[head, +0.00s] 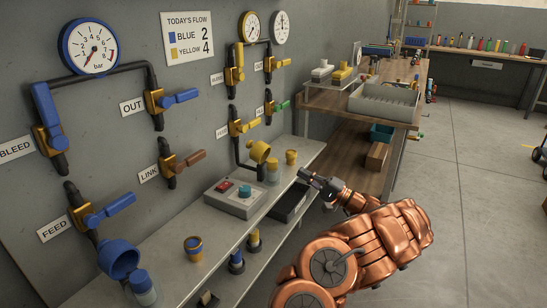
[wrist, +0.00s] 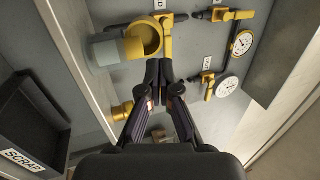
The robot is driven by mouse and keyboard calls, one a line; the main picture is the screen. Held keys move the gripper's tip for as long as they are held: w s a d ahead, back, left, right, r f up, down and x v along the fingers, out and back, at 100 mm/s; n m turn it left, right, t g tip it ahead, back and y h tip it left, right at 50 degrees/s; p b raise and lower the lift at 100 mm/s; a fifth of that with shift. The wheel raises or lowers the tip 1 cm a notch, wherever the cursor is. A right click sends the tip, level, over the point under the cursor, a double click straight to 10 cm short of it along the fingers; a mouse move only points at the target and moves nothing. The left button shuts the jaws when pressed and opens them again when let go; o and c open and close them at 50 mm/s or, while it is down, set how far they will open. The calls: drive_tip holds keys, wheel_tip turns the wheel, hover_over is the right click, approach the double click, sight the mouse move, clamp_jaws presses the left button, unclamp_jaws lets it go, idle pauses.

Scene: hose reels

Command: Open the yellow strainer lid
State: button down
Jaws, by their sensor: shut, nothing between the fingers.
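The yellow strainer (head: 260,152) is a short, tilted yellow cylinder at the lower end of the pipe with yellow valves. In the wrist view its round rimmed yellow face (wrist: 146,37) shows above and left of my fingertips. I cannot tell whether this face is a closed lid or an open mouth. A pale, clear jar (head: 272,173) stands just below it. My gripper (head: 304,175) is right of the strainer, apart from it, over the shelf edge. In the wrist view the fingers of my gripper (wrist: 159,66) are together and empty.
A grey shelf (head: 170,277) runs below the wall. A similar blue strainer (head: 119,259) is at lower left. Open floor lies right.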

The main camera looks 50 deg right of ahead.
sight(266, 148)
drive_tip(key=x, duration=0.8)
drive_tip(key=d+x, duration=0.1)
drive_tip(key=x, duration=0.4)
drive_tip(key=shift+w, duration=0.1)
